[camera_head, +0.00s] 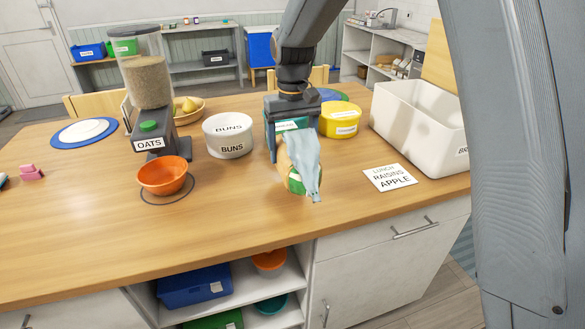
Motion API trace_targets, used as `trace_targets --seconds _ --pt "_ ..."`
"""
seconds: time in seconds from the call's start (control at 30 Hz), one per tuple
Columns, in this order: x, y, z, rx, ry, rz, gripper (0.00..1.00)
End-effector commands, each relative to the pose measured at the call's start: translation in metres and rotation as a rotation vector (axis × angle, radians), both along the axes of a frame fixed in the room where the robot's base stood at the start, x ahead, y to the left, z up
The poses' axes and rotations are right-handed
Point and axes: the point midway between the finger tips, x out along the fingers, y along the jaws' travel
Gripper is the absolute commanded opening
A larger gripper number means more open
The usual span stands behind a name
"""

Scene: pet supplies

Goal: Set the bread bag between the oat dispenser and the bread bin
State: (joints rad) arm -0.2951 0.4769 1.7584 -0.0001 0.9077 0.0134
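The oat dispenser (148,84), a clear hopper of oats on a dark base labelled OATS, stands at the left of the table. A white open-topped bin (415,127) stands at the right; its label is mostly cut off, and it looks like the bread bin. My gripper (291,148) is over the middle of the table, pointing down. It appears shut on the bread bag (305,170), a tan and green bag with a pale blue loose end drooping toward the front. I cannot tell whether the bag touches the table.
A white BUNS tub (228,135) is left of my gripper, and a yellow tub (341,120) is close behind on the right. An orange bowl (163,175) is before the dispenser. A LUNCH RAISINS APPLE card (389,178) lies before the bin. The table's front middle is clear.

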Motion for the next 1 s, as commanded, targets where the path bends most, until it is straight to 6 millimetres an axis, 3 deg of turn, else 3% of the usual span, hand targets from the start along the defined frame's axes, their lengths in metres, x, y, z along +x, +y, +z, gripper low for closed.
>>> trace_targets --seconds 0.57,0.93,0.97,1.0 --pt "0.000 -0.001 -0.058 0.000 0.000 -0.002 0.33" --pt "0.001 -0.001 -0.063 0.001 -0.002 -0.002 0.33" --pt "0.000 -0.001 -0.063 0.000 -0.001 -0.002 0.75" --pt "0.000 -0.001 -0.063 0.000 -0.001 -0.002 0.82"
